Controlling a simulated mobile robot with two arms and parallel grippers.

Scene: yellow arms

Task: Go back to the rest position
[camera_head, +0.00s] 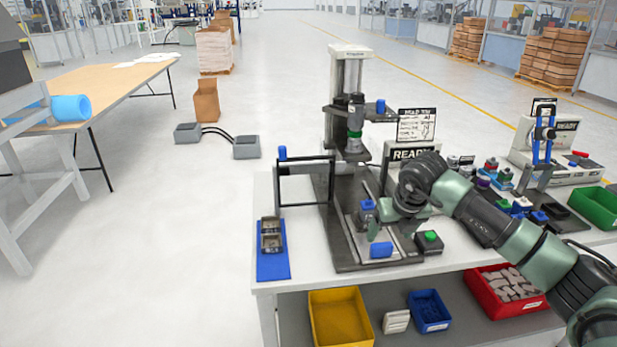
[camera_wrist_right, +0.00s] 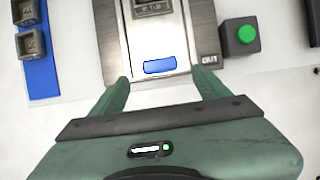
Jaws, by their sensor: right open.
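My right gripper (camera_head: 392,233) reaches in from the right over the front of the press machine (camera_head: 349,95) on the white workbench (camera_head: 440,262). In the right wrist view its green fingers (camera_wrist_right: 160,80) are spread apart with nothing between them. Below and beyond the fingertips lies a metal plate with a blue tab (camera_wrist_right: 160,66). The green button box (camera_wrist_right: 240,37) is to the right of the fingers, apart from them. My left gripper does not show.
A blue mat (camera_head: 273,266) with two grey metal parts lies at the bench's left. A black frame (camera_head: 305,160) stands beside the press. A sign reads READY (camera_head: 410,153). Bins, including a yellow bin (camera_head: 340,318), sit on the lower shelf.

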